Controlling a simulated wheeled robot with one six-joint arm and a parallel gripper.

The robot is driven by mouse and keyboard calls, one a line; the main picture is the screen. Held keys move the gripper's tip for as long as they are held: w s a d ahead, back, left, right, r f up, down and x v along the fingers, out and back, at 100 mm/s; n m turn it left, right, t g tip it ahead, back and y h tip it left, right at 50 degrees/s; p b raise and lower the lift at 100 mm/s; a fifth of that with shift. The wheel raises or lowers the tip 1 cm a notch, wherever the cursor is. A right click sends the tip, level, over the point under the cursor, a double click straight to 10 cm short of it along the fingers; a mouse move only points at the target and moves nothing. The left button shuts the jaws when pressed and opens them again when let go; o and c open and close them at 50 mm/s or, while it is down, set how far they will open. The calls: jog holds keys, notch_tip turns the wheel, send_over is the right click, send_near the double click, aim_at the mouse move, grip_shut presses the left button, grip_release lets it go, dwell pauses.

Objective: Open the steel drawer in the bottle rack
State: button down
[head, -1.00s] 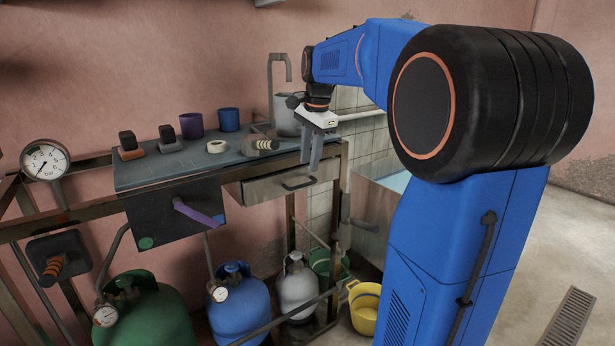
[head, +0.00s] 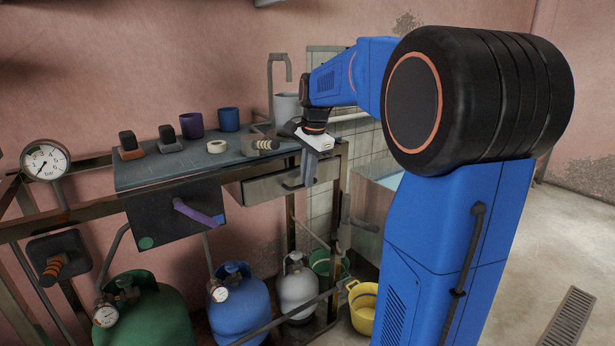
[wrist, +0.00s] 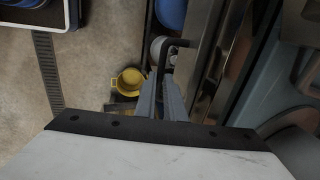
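The steel drawer (head: 268,190) sits under the right part of the bottle rack's worktop (head: 150,172); its front looks shut or nearly so. Its dark bar handle (head: 291,186) is partly hidden behind my gripper (head: 308,183), which points down at the drawer front. In the wrist view, the handle (wrist: 164,58) runs down into the space between the two grey fingertips (wrist: 160,84). The fingers look apart, one on each side of the bar, with no clear contact. The drawer's metal front (wrist: 203,62) is to the right of the fingers.
A grey metal cup (head: 287,108) and a tape roll (head: 217,146) are on the worktop. A purple lever (head: 198,213) sticks out left of the drawer. Gas cylinders (head: 241,305) and a yellow bucket (head: 362,308) stand below. The floor at right is open.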

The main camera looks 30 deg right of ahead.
jog(key=s, duration=2.1)
jog(key=shift+d, duration=0.35)
jog(key=shift+w, duration=0.1)
jog(key=c, duration=1.8)
grip_release()
jog(key=shift+c, duration=0.2)
jog(key=s+r, duration=0.3)
jog(key=r, duration=1.4)
jog(key=shift+s, duration=0.1)
jog(key=s+a+f+n+t, duration=0.1)
jog(key=s+a+f+n, duration=0.1)
jog(key=a+f+n, duration=0.3)
jog(key=s+a+f+n+t, duration=0.1)
jog(key=a+f+n, duration=0.5)
jog(key=f, duration=0.7)
jog(key=s+a+f+n, duration=0.2)
jog(key=a+f+n, duration=0.4)
jog(key=f, duration=0.3)
jog(key=shift+s+a+f+t, duration=0.15)
jog(key=shift+s+f+t, duration=0.2)
jog(key=shift+s+t, duration=0.05)
